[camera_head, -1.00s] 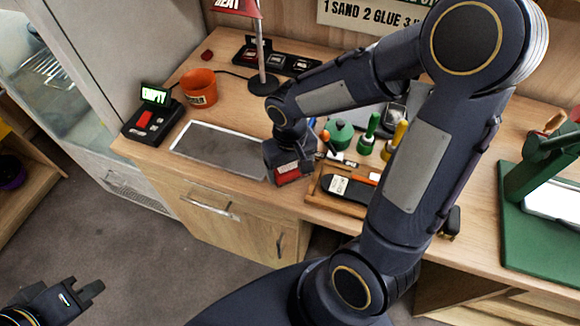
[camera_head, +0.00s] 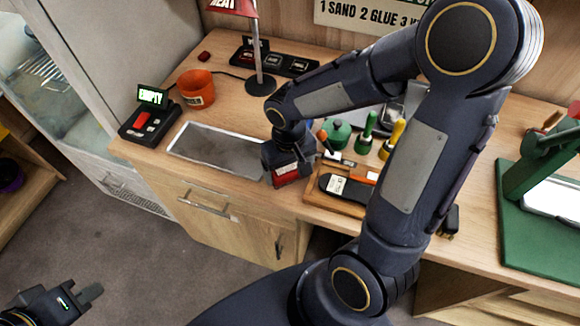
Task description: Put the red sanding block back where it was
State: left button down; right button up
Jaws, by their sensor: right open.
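The red sanding block (camera_head: 287,177) is at the right end of the grey framed mat (camera_head: 212,150), beside the wooden tray (camera_head: 322,198). My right gripper (camera_head: 288,167) is right over it, pointing down, and is open. The gripper hides the block's upper part, and I cannot tell whether the jaws touch it. My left gripper (camera_head: 88,295) is low at the left, over the floor and away from the desk. Its jaw gap is not clear.
The tray holds a black tool (camera_head: 346,188); green- and yellow-handled tools stand behind it. An orange pot (camera_head: 196,88), a black box with an EMPTY sign (camera_head: 150,122) and a lamp (camera_head: 262,80) are at the left. A green stand (camera_head: 540,190) is at the right.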

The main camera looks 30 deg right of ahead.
aim_at(287, 168)
jog(key=shift+s+a+f, duration=0.2)
jog(key=shift+f, duration=0.1)
jog(key=shift+r, duration=0.25)
jog(key=shift+w+a+r+p, duration=0.1)
jog(key=shift+w+r+p, duration=0.05)
jog(key=shift+r+p, duration=0.25)
notch_tip(287, 168, up, 11)
jog(key=s+r+t+y, duration=0.2)
jog(key=s+t, duration=0.3)
jog(key=s, duration=0.6)
jog(key=shift+s+a+m+t+y+p, duration=0.3)
jog(key=shift+a+y+p, duration=0.1)
jog(key=shift+y, duration=0.5)
